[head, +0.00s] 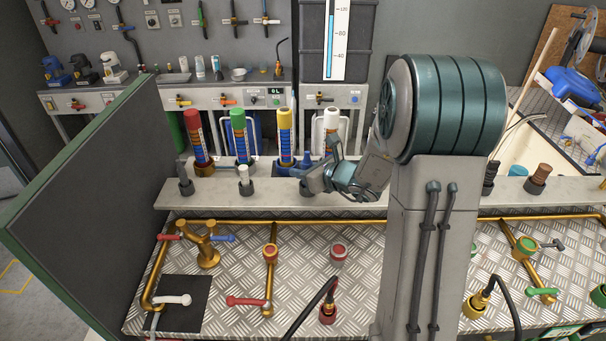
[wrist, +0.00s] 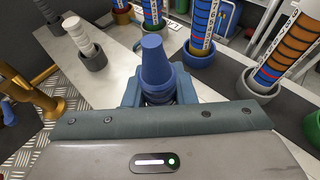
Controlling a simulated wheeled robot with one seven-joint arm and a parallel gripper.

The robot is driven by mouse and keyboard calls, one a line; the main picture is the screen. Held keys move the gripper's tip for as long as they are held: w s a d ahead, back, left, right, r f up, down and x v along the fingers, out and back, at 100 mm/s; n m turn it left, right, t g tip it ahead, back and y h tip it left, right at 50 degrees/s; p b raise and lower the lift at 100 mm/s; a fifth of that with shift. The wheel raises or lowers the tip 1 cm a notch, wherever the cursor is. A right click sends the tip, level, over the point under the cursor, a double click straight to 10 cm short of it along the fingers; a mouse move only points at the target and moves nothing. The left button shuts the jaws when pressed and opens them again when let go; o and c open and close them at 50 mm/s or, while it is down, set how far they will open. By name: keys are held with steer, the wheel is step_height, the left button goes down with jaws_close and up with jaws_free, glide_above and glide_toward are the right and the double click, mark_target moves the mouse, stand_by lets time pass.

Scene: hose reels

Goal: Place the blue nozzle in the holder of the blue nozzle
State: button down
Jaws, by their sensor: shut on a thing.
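The blue nozzle shows in the wrist view (wrist: 155,62) as an upright tapered blue piece between my gripper's fingers (wrist: 158,92). In the head view the blue nozzle (head: 309,159) stands above my gripper (head: 312,178), which is shut on it over the light shelf. A dark holder (head: 306,190) shows partly just below my gripper in the head view. The nozzle's lower end is hidden by the gripper, so I cannot tell whether it sits inside that holder.
On the same shelf, a white nozzle (head: 244,175) and a grey nozzle (head: 184,176) stand in dark holders to the left. Red (head: 195,135), green (head: 239,133), yellow (head: 285,132) and white tubes stand close behind. Brass pipes and valves lie in front. My arm hides the shelf's right-middle part.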

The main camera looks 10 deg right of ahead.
steer(key=shift+f, duration=0.95)
steer(key=shift+f, duration=0.2)
steer(key=c, duration=1.2)
jaws_free()
steer(key=shift+r, duration=0.1)
